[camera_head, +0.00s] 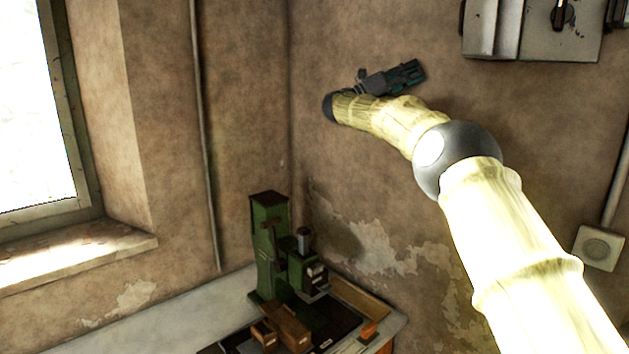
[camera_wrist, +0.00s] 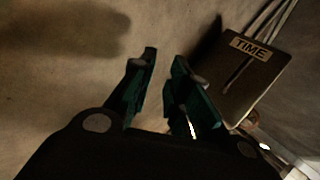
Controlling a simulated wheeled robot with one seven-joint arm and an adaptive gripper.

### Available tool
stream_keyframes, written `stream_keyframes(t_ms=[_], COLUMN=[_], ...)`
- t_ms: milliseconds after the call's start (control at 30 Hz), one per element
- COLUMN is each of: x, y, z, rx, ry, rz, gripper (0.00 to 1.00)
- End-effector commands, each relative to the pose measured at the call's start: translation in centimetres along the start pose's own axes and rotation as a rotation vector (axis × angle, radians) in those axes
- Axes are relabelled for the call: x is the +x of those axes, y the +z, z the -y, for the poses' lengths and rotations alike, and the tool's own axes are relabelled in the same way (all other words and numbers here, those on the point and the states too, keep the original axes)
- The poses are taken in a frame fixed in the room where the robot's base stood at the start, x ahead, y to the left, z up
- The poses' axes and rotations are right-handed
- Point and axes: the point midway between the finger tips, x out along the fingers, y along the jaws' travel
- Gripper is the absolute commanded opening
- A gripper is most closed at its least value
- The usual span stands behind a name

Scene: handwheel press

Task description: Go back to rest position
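My gripper (camera_head: 418,72) is raised high in front of the back wall in the head view, with its fingers pointing to the right. In the wrist view my gripper (camera_wrist: 164,58) shows two dark green fingers with a clear gap between them and nothing held. It is open. The green handwheel press (camera_head: 268,248) stands on the table in the corner, well below and to the left of my gripper. My gripper is apart from it.
The table (camera_head: 180,322) carries a dark mat and brown blocks (camera_head: 290,328) by the press. Grey electrical boxes (camera_head: 535,30) hang at the upper right. A box marked TIME (camera_wrist: 250,80) is near my fingers in the wrist view. A window is at left.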

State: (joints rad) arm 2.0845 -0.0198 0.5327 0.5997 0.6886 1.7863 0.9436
Motion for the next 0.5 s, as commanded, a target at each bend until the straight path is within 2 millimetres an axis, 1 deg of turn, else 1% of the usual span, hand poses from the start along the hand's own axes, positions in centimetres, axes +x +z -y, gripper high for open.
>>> stream_keyframes(t_ms=[33,100,167,200,267,300,367,400,467,500], x=[-1.6,-3.6,-5.3,-6.4,-8.2,-9.4,-11.1,-12.2,-13.9,-15.0], y=[-1.4,-3.1,-4.8,-5.9,-7.8,-9.2,-11.3,-12.8,-15.2,-16.9], z=[-2.6,-5.7,-8.2,-9.8,-12.2,-13.7,-15.8,-17.2,-19.1,-20.3], rx=[-0.068,-0.161,-0.239,-0.29,-0.366,-0.416,-0.489,-0.537,-0.609,-0.656], ry=[0.028,0.064,0.095,0.114,0.143,0.163,0.191,0.208,0.236,0.254], rz=[0.058,0.138,0.203,0.247,0.309,0.351,0.412,0.451,0.51,0.548], gripper=[0.17,0.17,0.17,0.17,0.17,0.17,0.17,0.17,0.17,0.17])
